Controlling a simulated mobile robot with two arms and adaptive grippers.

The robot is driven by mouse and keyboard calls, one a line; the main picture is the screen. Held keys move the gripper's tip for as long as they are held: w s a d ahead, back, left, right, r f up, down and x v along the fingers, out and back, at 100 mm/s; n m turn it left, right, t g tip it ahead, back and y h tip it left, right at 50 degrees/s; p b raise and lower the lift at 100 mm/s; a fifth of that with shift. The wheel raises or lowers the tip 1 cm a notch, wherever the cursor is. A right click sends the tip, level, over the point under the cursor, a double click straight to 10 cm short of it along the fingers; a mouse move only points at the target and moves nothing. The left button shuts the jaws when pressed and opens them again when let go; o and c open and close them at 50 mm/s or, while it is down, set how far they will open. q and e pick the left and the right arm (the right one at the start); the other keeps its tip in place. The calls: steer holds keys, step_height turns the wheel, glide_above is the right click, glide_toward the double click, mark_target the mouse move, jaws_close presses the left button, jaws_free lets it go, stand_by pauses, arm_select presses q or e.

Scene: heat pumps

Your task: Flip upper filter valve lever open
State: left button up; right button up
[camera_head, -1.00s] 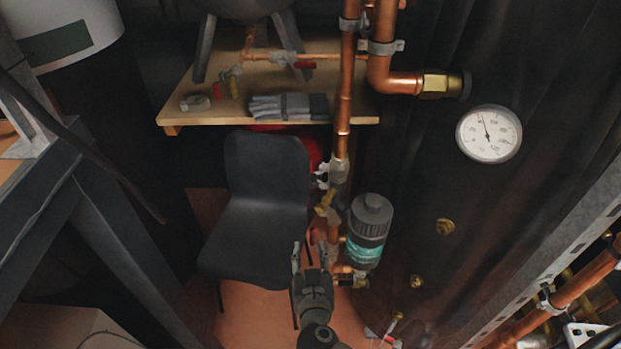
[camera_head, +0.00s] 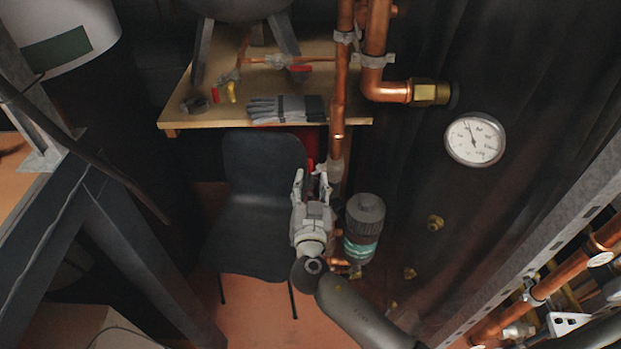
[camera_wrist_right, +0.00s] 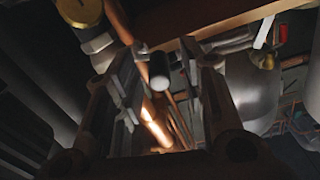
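My right gripper (camera_head: 311,182) is raised in front of the vertical copper pipe (camera_head: 340,95), just left of and above the filter. Its two fingers are apart. The filter (camera_head: 363,230) has a grey ribbed cap and a teal band. A grey valve fitting (camera_head: 335,170) shows on the pipe just right of the fingertips. My left gripper is out of view.
A black chair (camera_head: 255,205) stands behind my right gripper. A wooden shelf (camera_head: 215,115) holds gloves (camera_head: 285,108) and small parts. A round gauge (camera_head: 474,139) is on the dark tank at right. A metal frame (camera_head: 115,225) stands at left.

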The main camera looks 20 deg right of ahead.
steer(key=shift+w+d, duration=0.15)
steer(key=shift+w, duration=0.2)
steer(key=shift+c, duration=0.5)
jaws_close()
